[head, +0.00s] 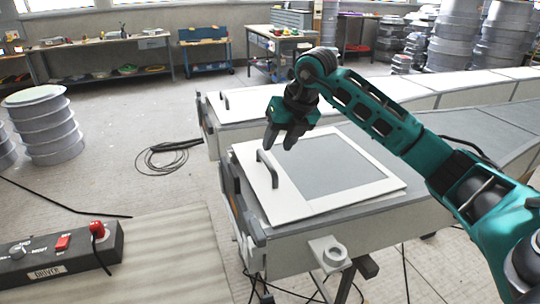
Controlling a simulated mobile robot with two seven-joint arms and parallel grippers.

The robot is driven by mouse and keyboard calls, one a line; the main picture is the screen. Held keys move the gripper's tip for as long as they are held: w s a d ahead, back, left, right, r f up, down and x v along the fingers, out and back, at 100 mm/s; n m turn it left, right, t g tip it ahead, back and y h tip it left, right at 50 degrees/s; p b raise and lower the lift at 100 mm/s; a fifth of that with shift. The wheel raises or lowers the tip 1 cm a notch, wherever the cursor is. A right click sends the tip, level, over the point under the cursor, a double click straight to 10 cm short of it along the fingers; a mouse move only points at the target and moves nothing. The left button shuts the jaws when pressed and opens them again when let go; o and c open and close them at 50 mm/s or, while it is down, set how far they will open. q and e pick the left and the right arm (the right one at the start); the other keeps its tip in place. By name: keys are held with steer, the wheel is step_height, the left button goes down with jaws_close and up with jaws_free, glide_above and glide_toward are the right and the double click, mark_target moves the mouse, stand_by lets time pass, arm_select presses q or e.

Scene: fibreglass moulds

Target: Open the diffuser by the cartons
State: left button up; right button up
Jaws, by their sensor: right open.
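Two long grey mould boxes stand side by side, each with a pale flat panel and a dark handle on top. I cannot tell which is the diffuser, and no cartons can be made out. The nearer panel (378,187) lies flat on its box, with a grey inset. Its dark bar handle (268,168) stands up near the left edge. The farther handle (225,101) is behind it. My right gripper (281,143) is open and empty, pointing down just above and behind the nearer handle, seemingly apart from it. My left gripper is out of view.
A control box (60,255) with red switches lies on a beige bench (165,270) at front left. A black cable coil (165,158) lies on the floor. Stacked grey rings (45,125) stand left. Workbenches line the back. The floor between is mostly clear.

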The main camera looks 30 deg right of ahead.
mark_target(268, 161)
steer(key=x, duration=0.6)
jaws_close()
stand_by(0.3)
